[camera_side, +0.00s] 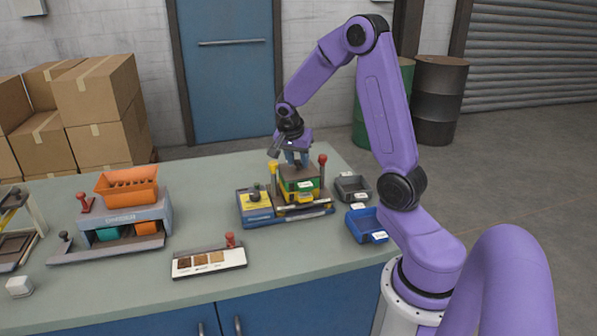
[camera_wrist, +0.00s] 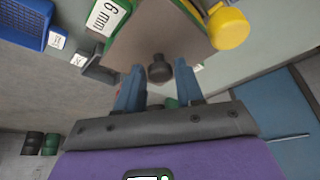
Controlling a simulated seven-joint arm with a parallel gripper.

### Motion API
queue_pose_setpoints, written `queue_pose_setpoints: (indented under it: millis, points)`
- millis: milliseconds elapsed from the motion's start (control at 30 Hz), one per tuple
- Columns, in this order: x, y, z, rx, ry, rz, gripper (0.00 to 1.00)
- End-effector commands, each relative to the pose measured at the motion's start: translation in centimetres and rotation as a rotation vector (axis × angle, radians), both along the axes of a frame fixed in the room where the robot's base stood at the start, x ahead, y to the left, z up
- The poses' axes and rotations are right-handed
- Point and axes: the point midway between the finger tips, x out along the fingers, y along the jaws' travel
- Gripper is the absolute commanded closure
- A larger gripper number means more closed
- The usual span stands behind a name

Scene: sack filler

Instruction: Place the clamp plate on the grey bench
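The clamp plate looks like the flat brown plate with a dark round knob (camera_wrist: 190,35) in the wrist view. In the side view the clamp plate (camera_side: 290,170) lies on top of the green and yellow unit of the sack filler (camera_side: 305,210). My gripper (camera_wrist: 160,68) has its two blue fingers apart, one on each side of the knob, with a gap visible on both sides. In the side view my gripper (camera_side: 297,160) points down just above the plate. The grey bench (camera_side: 120,295) carries everything; its front left is partly bare.
A yellow-knobbed lever (camera_side: 272,167) and a red-knobbed lever (camera_side: 322,160) stand close on either side of my gripper. A grey bin (camera_side: 352,186) and a blue bin (camera_side: 366,226) sit to the right. A sample board (camera_side: 208,262) and an orange-hopper machine (camera_side: 128,187) stand to the left.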

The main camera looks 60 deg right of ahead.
Motion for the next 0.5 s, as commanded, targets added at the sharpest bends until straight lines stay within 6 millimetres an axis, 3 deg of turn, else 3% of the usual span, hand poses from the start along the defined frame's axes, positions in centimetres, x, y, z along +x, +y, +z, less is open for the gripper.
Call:
queue_pose_setpoints:
  millis: [33,100,500]
  points:
    - [0.00,0.00,0.01,0.000,0.000,0.000,0.80]
    - [0.00,0.01,0.02,0.000,0.000,0.000,1.00]
    - [0.07,-0.01,0.47,-0.002,-0.002,0.000,1.00]
